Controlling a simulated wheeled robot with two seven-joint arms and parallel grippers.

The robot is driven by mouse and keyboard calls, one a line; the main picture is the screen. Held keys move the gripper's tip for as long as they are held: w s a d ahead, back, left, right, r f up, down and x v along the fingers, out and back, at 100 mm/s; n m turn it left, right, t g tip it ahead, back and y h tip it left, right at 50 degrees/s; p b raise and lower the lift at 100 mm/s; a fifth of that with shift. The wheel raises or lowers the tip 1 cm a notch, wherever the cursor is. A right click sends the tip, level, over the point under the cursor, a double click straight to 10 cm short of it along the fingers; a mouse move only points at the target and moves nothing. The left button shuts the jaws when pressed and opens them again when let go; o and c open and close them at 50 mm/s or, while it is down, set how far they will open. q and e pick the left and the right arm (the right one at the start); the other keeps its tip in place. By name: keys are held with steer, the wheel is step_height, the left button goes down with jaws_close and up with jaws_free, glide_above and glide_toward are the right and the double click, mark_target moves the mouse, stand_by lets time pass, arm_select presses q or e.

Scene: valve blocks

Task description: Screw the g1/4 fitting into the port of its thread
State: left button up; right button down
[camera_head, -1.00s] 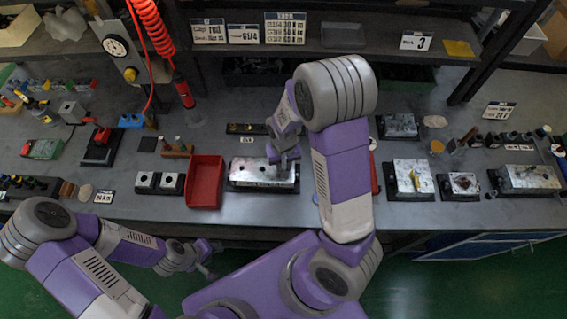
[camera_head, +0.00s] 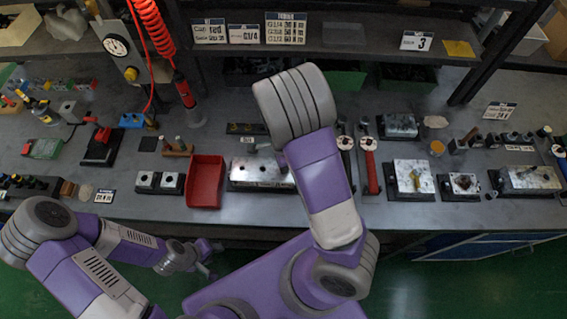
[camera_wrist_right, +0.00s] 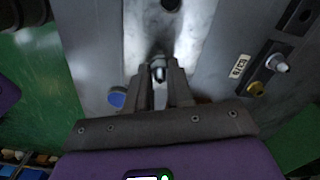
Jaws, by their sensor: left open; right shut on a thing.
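My right gripper (camera_wrist_right: 159,84) is shut on a small silver fitting (camera_wrist_right: 159,69), which shows between the fingertips in the right wrist view. The fitting appears over the bright metal block (camera_wrist_right: 140,35). A dark round port (camera_wrist_right: 171,4) shows at the top edge of that view, apart from the fitting. In the head view, a long metal block with several holes (camera_head: 245,174) lies on the bench, and my right arm hides its right end. My right gripper is mostly hidden there. My left gripper (camera_head: 206,262) is open and empty, low in front of the bench.
A red tray (camera_head: 206,181) stands left of the block. A small labelled rack with fittings (camera_wrist_right: 265,74) and a blue disc (camera_wrist_right: 117,97) show in the right wrist view. Other metal blocks (camera_head: 412,177) stand further right.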

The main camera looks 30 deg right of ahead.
steer(key=shift+m, duration=1.1)
steer(key=c, duration=0.9)
jaws_free()
step_height(320, 180, up, 8)
steer(key=p, duration=0.3)
steer(key=shift+f, duration=0.2)
